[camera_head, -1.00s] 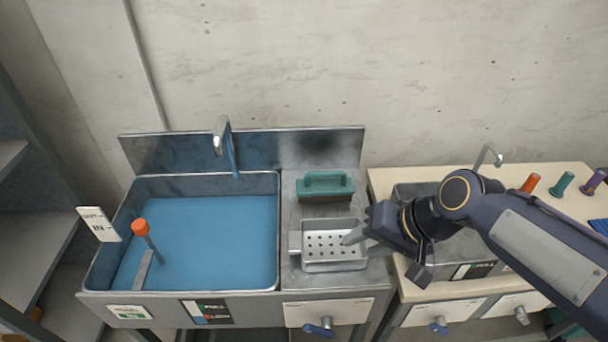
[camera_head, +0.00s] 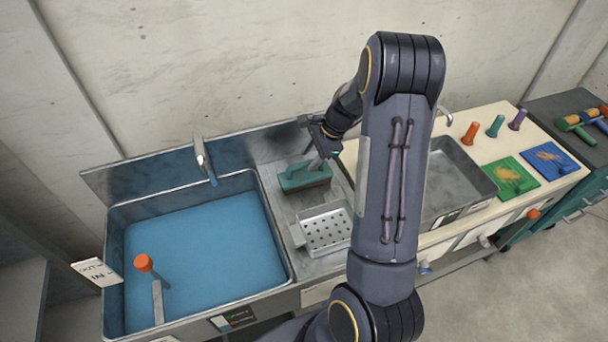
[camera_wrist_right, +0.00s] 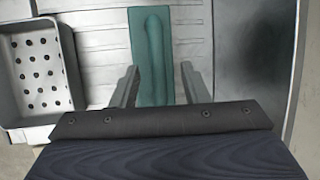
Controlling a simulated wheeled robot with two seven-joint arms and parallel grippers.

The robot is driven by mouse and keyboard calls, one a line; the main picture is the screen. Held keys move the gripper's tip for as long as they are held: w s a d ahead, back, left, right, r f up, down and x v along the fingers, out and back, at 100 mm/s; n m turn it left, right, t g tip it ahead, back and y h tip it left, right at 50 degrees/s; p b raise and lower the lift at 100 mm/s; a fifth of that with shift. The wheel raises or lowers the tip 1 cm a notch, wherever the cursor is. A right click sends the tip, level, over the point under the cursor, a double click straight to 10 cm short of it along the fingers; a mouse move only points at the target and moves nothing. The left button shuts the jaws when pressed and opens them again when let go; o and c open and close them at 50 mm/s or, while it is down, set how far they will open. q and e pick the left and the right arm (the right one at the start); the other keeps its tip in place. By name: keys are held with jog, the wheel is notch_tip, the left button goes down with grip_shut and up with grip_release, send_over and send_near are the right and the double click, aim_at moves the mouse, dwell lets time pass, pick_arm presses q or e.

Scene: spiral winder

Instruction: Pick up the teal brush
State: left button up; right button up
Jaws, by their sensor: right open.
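The teal brush (camera_head: 302,178) lies on the metal drainboard to the right of the blue basin, with its raised handle on top. My right gripper (camera_head: 322,158) is above the brush at its right end, partly hidden by my own arm. In the right wrist view the brush (camera_wrist_right: 156,60) runs away from the gripper, and its handle lies between the two open fingers (camera_wrist_right: 158,85). The fingers are spread to either side of the brush and hold nothing. I cannot tell whether they touch it. My left gripper is not in view.
A perforated metal tray (camera_head: 327,229) sits in front of the brush. The basin (camera_head: 200,250) holds blue liquid and an orange-topped rod (camera_head: 143,262). A faucet (camera_head: 203,158) stands behind it. A second sink (camera_head: 455,180) and colored pegs (camera_head: 496,126) are to the right.

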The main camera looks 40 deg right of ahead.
aim_at(307, 162)
jog(key=x, duration=0.3)
jog(key=shift+a+f+p, duration=0.2)
jog(key=shift+p, duration=0.15)
jog(key=shift+f, duration=0.15)
jog(key=shift+f, duration=0.15)
grip_shut()
